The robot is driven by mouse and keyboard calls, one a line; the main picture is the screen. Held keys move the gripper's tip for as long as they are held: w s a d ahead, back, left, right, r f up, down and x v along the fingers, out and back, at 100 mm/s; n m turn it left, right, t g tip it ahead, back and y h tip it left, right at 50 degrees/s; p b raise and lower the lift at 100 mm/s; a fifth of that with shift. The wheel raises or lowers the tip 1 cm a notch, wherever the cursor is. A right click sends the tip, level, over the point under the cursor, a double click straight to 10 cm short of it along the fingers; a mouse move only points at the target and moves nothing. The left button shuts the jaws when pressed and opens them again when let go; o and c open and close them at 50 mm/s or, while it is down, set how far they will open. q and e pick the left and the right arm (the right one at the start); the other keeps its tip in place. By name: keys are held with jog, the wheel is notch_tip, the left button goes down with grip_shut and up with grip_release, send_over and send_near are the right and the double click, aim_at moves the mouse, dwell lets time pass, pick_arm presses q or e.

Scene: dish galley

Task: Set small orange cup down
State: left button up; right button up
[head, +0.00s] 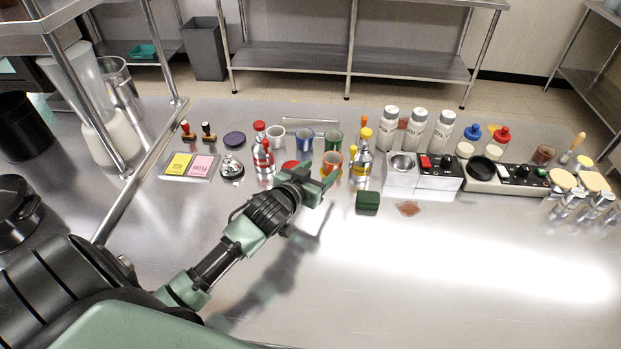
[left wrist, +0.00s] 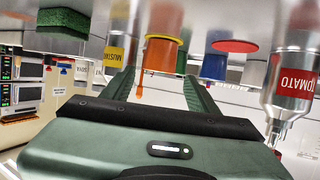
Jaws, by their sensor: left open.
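The small orange cup (head: 332,160) stands on the steel counter in the head view, just beyond the fingertips of my left gripper (head: 321,181). In the left wrist view, which is upside down, the orange cup (left wrist: 161,58) shows between the two fingers of my left gripper (left wrist: 160,88). The left gripper is open, and its fingers look apart from the cup's sides. Whether the fingertips reach alongside the cup is hard to tell. My right gripper is in neither view.
A blue cup (head: 304,138), a green cup (head: 334,139) and a white cup (head: 276,136) stand behind. A mustard bottle (head: 361,162) is close on the right, a tomato bottle (head: 264,160) on the left. A green sponge (head: 367,202) lies nearer. The front counter is clear.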

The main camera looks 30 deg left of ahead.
pick_arm(q)
jog(key=v, duration=0.5)
jog(key=shift+s, duration=0.1)
dwell(0.3)
